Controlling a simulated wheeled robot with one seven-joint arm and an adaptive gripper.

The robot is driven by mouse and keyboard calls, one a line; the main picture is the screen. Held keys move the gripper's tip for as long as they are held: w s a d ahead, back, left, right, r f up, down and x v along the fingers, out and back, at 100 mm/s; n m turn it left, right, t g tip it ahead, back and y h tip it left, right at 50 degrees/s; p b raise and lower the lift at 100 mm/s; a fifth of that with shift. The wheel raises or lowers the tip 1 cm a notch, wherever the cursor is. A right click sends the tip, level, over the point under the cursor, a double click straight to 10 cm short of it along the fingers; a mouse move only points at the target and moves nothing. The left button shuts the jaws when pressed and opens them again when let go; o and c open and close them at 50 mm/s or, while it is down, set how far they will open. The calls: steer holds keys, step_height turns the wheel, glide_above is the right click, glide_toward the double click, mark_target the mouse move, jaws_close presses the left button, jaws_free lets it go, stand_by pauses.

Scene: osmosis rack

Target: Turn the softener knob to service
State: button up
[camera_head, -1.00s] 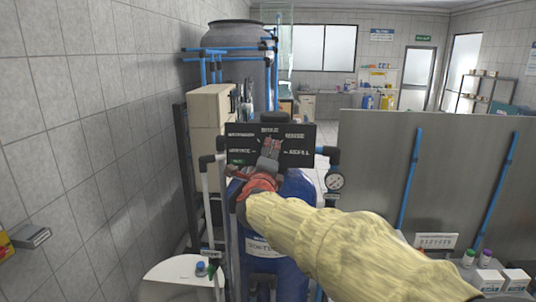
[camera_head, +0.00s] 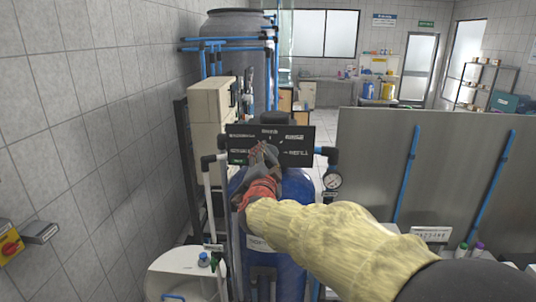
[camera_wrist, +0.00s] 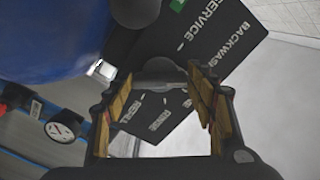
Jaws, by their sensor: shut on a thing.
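The black softener control panel (camera_head: 298,133) with white labels stands in front of the blue tank (camera_head: 296,190). Its SERVICE label (camera_wrist: 211,22) and BACKWASH label (camera_wrist: 238,38) show at the top of the wrist view, with REFILL and RINSE lower between the fingers. My gripper (camera_head: 264,155) is in front of the panel's middle, tilted, and is shut on the softener knob. In the wrist view a dark rounded piece (camera_wrist: 163,66), which seems to be the knob, shows between the finger tops. The knob's pointer is hidden, so its setting cannot be read.
A pressure gauge (camera_head: 332,181) and pipes stand just right of the tank. A beige cabinet (camera_head: 209,105) is at the left, and a white lidded container (camera_head: 182,268) is low at the left. A grey partition (camera_head: 435,170) closes off the right side.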

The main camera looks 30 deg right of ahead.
steer(key=n+p, duration=0.3)
steer(key=n, duration=0.2)
steer(key=shift+n, duration=0.3)
steer(key=n+p, duration=0.3)
steer(key=n, duration=0.1)
steer(key=shift+d+f+n, duration=0.1)
steer(key=shift+f+n, duration=0.05)
steer(key=shift+n, duration=0.25)
steer(key=o, duration=1.2)
steer(key=shift+c, duration=0.2)
steer(key=shift+s, duration=0.1)
steer(key=v, duration=1.2)
